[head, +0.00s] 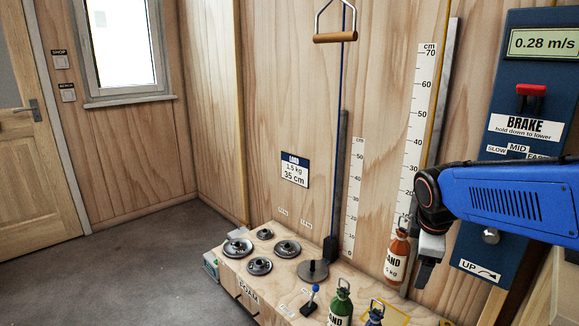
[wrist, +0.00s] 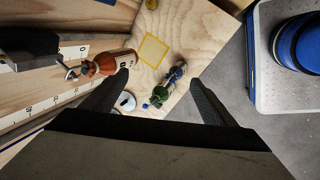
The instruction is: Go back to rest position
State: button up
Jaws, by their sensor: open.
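My gripper (head: 428,270) is at the end of my blue arm at the right of the head view, pointing down in front of the wooden wall. In the wrist view its two dark fingers (wrist: 160,80) are spread with nothing between the tips. An orange sand bottle (head: 396,258) is just left of the gripper, in front of the tall scale. In the wrist view the orange bottle (wrist: 112,62) is beside the left fingertip, with a metal hook at its neck end. I cannot tell whether the finger touches it.
A green bottle (head: 340,303) and a blue bottle (head: 375,316) stand on the wooden bench below. Several grey weight discs (head: 287,248) lie further left. The blue brake panel (head: 520,110) is close behind my arm. Grey floor (head: 130,260) at the left is clear.

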jog(key=s+a+f+m+y, duration=0.1)
jog(key=s+a+m, duration=0.1)
jog(key=s+m, duration=0.4)
jog(key=s+a+f+m+t+y, duration=0.1)
jog(key=s+m, duration=0.6)
jog(key=s, duration=0.6)
jog(key=shift+a, duration=0.4)
